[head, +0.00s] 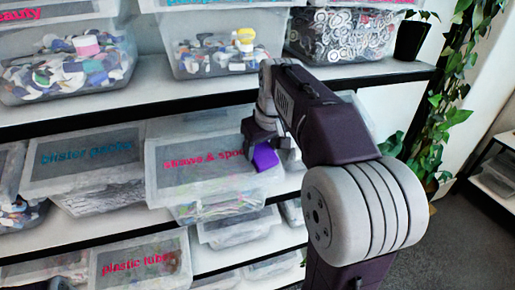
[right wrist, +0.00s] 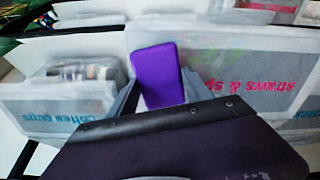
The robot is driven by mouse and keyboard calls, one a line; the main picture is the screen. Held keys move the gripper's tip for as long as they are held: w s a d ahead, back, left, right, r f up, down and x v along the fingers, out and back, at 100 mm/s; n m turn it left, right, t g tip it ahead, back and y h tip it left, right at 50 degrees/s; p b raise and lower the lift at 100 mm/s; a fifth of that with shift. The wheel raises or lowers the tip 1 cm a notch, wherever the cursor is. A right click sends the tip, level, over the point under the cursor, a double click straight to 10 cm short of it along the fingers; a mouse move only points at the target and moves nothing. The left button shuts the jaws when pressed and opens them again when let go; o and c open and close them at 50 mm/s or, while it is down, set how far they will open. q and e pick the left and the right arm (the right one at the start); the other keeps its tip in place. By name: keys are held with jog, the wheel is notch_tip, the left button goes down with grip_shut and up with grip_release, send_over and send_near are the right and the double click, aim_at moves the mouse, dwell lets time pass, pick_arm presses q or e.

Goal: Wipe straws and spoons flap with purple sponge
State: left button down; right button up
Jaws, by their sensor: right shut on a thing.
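The straws & spoons flap (head: 200,165) is a translucent front with pink lettering on a bin on the middle shelf. In the right wrist view, the flap (right wrist: 240,90) is at the right with its lettering upside down. My right gripper (head: 270,147) is shut on the purple sponge (head: 265,159) at the flap's right end. The sponge (right wrist: 157,75) stands upright between the fingers in the wrist view. I cannot tell whether it touches the flap. My right forearm hides what lies just right of it. My left gripper is not clearly in view.
A blister packs bin (head: 85,158) is to the left and a plastic tubs bin (head: 140,262) below. Open bins of caps (head: 65,72) stand on the shelf above. A coffee cups bin (right wrist: 50,115) shows in the wrist view. A plant (head: 445,110) hangs at the right.

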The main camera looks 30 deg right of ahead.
aim_at(273, 150)
jog(key=shift+s+d, duration=0.25)
jog(key=shift+d, duration=0.6)
jog(key=shift+s+d, duration=0.2)
jog(key=shift+d, duration=0.6)
jog(key=shift+a+f, duration=0.1)
